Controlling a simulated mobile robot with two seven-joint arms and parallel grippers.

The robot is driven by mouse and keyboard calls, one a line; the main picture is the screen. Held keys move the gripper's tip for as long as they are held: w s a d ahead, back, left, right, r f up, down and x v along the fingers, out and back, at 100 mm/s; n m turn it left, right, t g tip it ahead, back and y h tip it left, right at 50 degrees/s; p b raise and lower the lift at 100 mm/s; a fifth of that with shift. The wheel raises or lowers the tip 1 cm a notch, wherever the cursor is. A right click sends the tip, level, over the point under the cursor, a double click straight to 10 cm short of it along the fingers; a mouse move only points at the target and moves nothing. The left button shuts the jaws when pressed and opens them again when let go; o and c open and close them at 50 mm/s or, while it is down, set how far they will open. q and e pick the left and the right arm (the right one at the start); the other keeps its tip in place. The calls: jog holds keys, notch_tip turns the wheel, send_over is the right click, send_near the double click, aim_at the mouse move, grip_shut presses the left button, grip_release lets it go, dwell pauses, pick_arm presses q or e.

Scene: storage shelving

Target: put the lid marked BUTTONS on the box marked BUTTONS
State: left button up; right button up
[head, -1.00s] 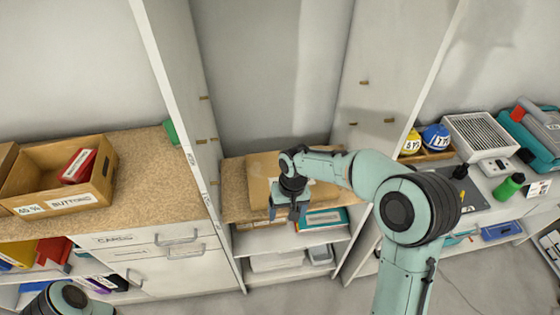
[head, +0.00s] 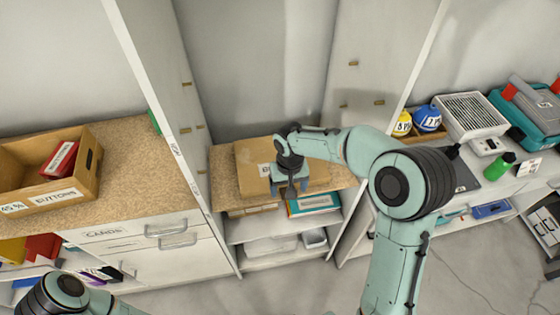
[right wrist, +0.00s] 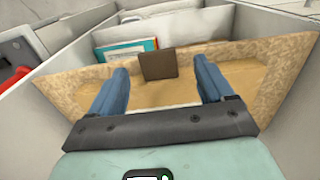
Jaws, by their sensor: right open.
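The open cardboard box marked BUTTONS (head: 75,196) stands on the left counter with a red box (head: 60,158) inside. A flat cardboard lid (head: 248,152) lies on the shelf board of the middle bay; its white label is mostly hidden by my right gripper, only a first letter like B showing. My right gripper (head: 290,193) is open at the lid's front edge. In the right wrist view its two blue fingers (right wrist: 164,82) stand apart, with a dark brown tab (right wrist: 158,65) at the lid's front between and just beyond them. My left gripper is out of view.
Tall white panels (head: 155,100) flank the middle bay, between box and lid. Below the board are a teal-edged book (head: 313,203) and white bins. On the right counter stand yellow and blue containers (head: 427,118), a vented grey unit (head: 470,115) and a green bottle (head: 500,165).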

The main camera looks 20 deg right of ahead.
notch_tip(320, 180, down, 3)
jog(key=shift+s+d+f, duration=0.1)
jog(key=shift+f, duration=0.1)
jog(key=shift+c, duration=0.3)
jog(key=c, duration=1.1)
jog(key=shift+r, duration=0.1)
